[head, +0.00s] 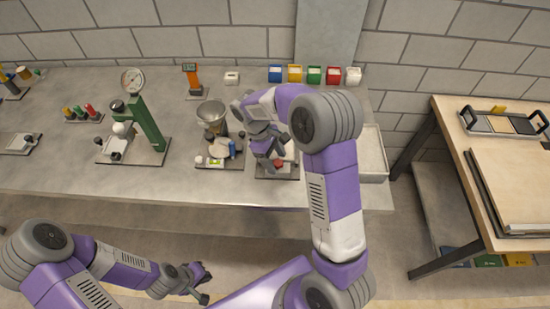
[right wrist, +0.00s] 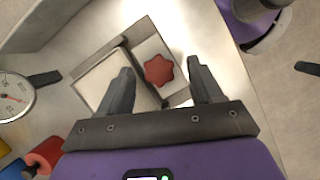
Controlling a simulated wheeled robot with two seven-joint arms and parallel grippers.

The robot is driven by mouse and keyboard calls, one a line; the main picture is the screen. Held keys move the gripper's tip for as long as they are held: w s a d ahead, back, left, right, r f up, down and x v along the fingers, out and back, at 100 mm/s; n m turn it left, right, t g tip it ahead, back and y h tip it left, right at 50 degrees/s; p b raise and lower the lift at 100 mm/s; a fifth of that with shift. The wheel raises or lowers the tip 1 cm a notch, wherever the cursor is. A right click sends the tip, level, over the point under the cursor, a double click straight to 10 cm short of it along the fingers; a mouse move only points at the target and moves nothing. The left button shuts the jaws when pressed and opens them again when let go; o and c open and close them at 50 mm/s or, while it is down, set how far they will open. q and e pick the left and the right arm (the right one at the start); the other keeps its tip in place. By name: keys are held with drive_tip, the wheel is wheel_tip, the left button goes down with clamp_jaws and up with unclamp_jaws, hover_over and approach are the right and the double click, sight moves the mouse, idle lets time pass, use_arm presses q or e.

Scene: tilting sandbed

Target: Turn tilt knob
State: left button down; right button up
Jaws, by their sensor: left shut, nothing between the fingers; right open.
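The red star-shaped tilt knob (right wrist: 158,71) sits on a grey plate beside a pale boxy part (right wrist: 103,82) in the right wrist view. In the head view a bit of the red knob (head: 278,163) shows, and my right arm hides much of its fixture. My right gripper (right wrist: 160,66) is open, with one finger on each side of the knob in the picture. I cannot tell whether the fingers touch it or how far above it they are. My left gripper (head: 206,284) is shut and empty, low in front of the bench.
The grey bench (head: 60,180) also holds a funnel stand (head: 212,116), a green press with a dial (head: 150,130) and several coloured boxes (head: 314,75). A white tray (head: 374,150) lies to the right of my right arm. A wooden table (head: 450,120) stands farther right.

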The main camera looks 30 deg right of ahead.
drive_tip(key=c, duration=1)
drive_tip(key=shift+c, duration=0.2)
